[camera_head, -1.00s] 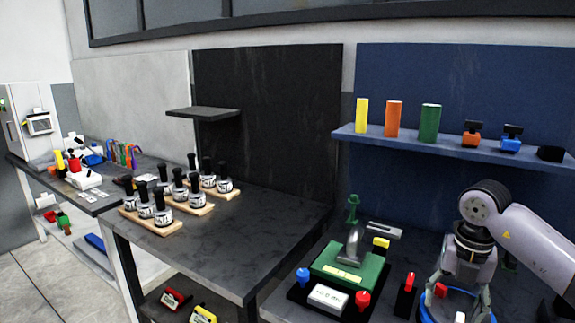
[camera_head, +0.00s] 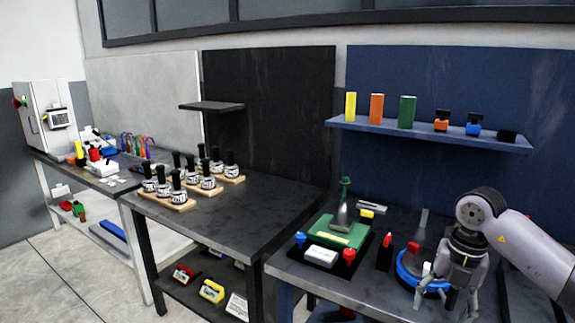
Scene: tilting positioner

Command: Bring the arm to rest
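My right arm comes in from the right, and its gripper (camera_head: 447,302) points down at the front of the right-hand bench (camera_head: 330,283). Its fingers are spread apart, and I see nothing between them. A blue round base (camera_head: 403,276) with a red and grey part on it stands just left of and behind the gripper, partly hidden by it. It may be the tilting positioner, but I cannot tell for sure. My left gripper is not in view.
A green fixture (camera_head: 340,231) with red and blue knobs stands left of the blue base. A blue shelf (camera_head: 430,133) holds coloured blocks above. The middle bench (camera_head: 245,222) carries several black-handled tools on wooden strips; its front part is clear.

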